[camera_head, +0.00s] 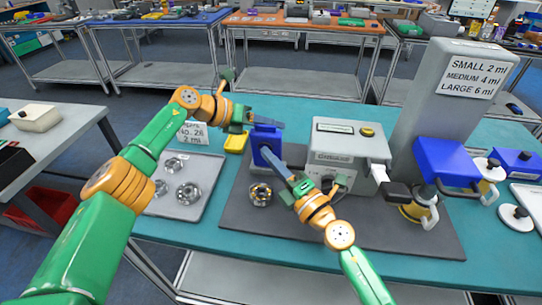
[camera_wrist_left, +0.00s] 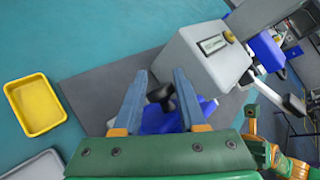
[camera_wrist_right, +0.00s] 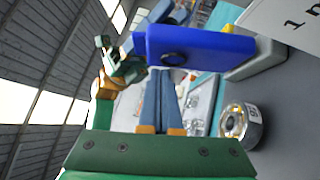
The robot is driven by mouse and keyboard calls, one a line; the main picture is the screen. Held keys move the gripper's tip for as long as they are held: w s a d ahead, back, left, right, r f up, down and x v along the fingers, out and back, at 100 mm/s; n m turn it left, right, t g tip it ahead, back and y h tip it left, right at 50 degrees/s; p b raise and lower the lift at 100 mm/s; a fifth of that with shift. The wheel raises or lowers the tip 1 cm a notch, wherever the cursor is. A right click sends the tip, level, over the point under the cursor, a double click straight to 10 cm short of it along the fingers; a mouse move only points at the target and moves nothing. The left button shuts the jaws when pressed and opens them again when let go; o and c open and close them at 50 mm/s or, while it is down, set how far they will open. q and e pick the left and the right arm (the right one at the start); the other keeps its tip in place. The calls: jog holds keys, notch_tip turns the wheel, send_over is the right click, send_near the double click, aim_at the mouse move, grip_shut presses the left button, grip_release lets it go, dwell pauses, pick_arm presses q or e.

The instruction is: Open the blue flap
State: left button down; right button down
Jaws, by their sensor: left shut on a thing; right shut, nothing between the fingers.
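The blue flap (camera_head: 260,137) stands on the dark mat, left of the grey scanner-like machine. In the left wrist view the blue part (camera_wrist_left: 158,120) carries a black knob (camera_wrist_left: 160,93). My left gripper (camera_head: 279,123) is above the blue flap, its fingers closed in on the black knob and spaced apart by it. My right gripper (camera_head: 268,154) is shut and empty, its fingertips close in front of the flap. In the right wrist view its fingers (camera_wrist_right: 166,78) point at the lower edge of the blue part (camera_wrist_right: 205,45); whether they touch it cannot be told.
The grey machine (camera_head: 345,150) stands right of the flap. A round metal part (camera_head: 261,194) lies on the mat (camera_head: 390,235). A grey tray (camera_head: 160,212) with several metal parts and a yellow tray (camera_head: 236,143) are left. A tall sign column (camera_head: 440,100) and blue-topped device (camera_head: 450,160) stand right.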

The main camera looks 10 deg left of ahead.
pick_arm(q)
jog(key=shift+s+f, duration=0.1)
jog(key=shift+f, duration=0.4)
pick_arm(e)
jog(key=shift+w, duration=0.3)
jog(key=shift+w+r, duration=0.25)
jog(key=shift+w, duration=0.35)
pick_arm(q)
jog(key=c, duration=0.5)
grip_release()
jog(key=shift+s+d, duration=0.1)
jog(key=shift+r, duration=0.1)
pick_arm(e)
jog(key=shift+d+r, duration=0.1)
pick_arm(q)
jog(key=shift+r, duration=0.1)
